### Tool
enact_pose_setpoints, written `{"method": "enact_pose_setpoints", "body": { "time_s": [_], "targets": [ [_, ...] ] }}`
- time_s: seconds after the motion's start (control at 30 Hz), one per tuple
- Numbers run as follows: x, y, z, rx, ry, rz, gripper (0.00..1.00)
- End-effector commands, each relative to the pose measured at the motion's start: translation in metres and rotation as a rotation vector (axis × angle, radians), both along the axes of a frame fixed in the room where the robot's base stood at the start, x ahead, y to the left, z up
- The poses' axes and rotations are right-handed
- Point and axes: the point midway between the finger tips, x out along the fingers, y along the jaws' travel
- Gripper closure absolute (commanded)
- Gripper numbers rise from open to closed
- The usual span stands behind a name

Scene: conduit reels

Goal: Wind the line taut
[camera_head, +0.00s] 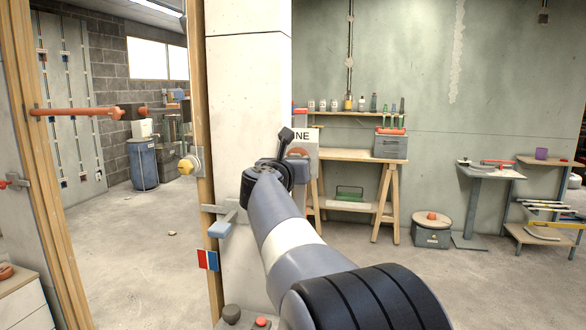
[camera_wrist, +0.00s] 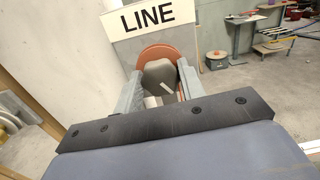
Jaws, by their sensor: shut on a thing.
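A white sign with the black word LINE (camera_wrist: 148,18) stands at the top of the wrist view. It also shows, partly hidden by my arm, in the head view (camera_head: 303,138). Below it is an orange-red round disc (camera_wrist: 160,50), probably part of a reel; a bit of it shows in the head view (camera_head: 297,152). My gripper (camera_wrist: 160,72) is shut on a grey rounded knob (camera_wrist: 159,74) in front of the disc. The knob is between the two grey fingers. In the head view my wrist hides the knob and fingers. I cannot make out any line.
A white wall end with a wooden post (camera_head: 207,150) stands left of my arm, with a grey-blue lever (camera_head: 223,222) on it. A wooden workbench (camera_head: 350,157) and a grey side table (camera_head: 488,172) stand behind. A doorway opens at left. Floor between is mostly clear.

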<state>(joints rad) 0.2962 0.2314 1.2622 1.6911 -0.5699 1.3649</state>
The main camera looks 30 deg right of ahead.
Motion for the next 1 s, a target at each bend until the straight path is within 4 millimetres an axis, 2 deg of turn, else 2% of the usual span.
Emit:
{"method": "enact_pose_setpoints", "body": {
  "time_s": [0.4, 0.9, 0.93, 1.0],
  "targets": [
    [-0.0001, -0.0006, -0.0031, 0.115, -0.122, -0.001, 0.85],
    [0.0000, -0.0007, -0.0030, 0.127, -0.135, -0.002, 0.85],
    [0.0000, -0.0007, -0.0030, 0.127, -0.135, -0.002, 0.62],
    [-0.0001, -0.0006, -0.0028, 0.127, -0.135, -0.001, 0.56]
  ]
}}
